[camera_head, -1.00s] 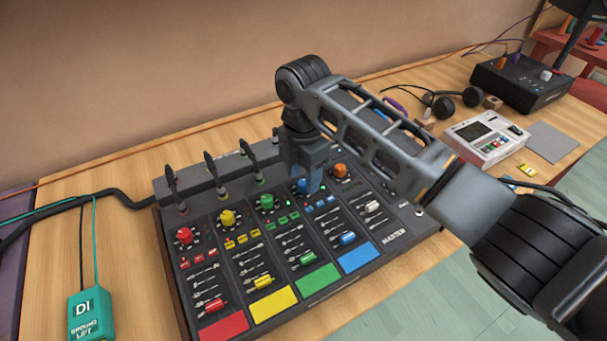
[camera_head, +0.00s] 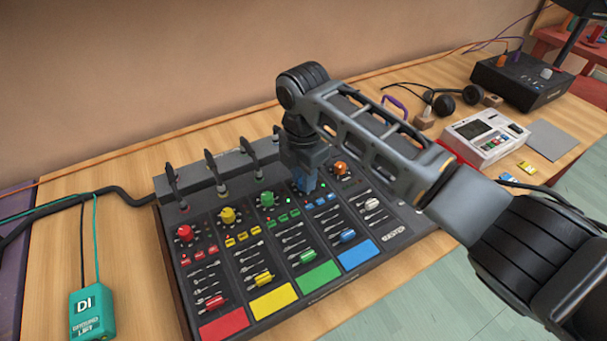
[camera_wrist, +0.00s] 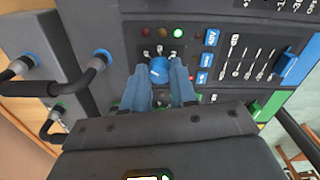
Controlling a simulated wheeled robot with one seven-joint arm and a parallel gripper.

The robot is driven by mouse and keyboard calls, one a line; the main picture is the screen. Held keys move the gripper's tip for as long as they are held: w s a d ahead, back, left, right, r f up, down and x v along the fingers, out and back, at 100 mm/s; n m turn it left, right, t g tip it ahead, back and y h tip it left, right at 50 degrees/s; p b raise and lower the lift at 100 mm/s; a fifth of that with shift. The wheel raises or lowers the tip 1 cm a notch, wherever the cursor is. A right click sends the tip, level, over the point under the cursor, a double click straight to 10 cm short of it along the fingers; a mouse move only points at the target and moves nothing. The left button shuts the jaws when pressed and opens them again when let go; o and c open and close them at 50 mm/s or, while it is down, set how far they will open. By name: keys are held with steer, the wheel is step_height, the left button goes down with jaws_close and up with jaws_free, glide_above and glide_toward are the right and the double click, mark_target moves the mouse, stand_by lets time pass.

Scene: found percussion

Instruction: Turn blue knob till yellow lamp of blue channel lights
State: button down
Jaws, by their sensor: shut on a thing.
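The blue knob (camera_wrist: 158,70) is at the top of the blue channel on the black mixer (camera_head: 222,262). My gripper (camera_wrist: 159,77) has its two blue fingers on either side of the knob and is shut on it. In the wrist view, three lamps sit in a row beyond the knob. The green lamp (camera_wrist: 178,32) is lit. The yellow lamp (camera_wrist: 162,32) in the middle looks dim and unlit. The red lamp (camera_wrist: 145,32) looks dark. In the head view my gripper (camera_head: 305,184) and wrist mostly hide the blue knob.
Red (camera_head: 185,233), yellow (camera_head: 228,215), green (camera_head: 267,199) and orange (camera_head: 340,168) knobs stand in the same row. Black cable plugs (camera_head: 212,172) rise behind them. A teal DI box (camera_head: 93,312) lies left; a white device (camera_head: 485,137) and headphones (camera_head: 443,103) lie right.

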steer(key=shift+m, duration=0.3)
steer(key=shift+r+m+p, duration=0.1)
steer(key=shift+m+p, duration=0.9)
steer(key=shift+m, duration=0.2)
steer(key=shift+m+p, duration=0.65)
steer(key=shift+m, duration=0.75)
steer(key=c, duration=0.9)
jaws_free()
steer(key=shift+r+b, duration=0.45)
steer(key=shift+r, duration=3.35)
steer(key=shift+s, duration=0.1)
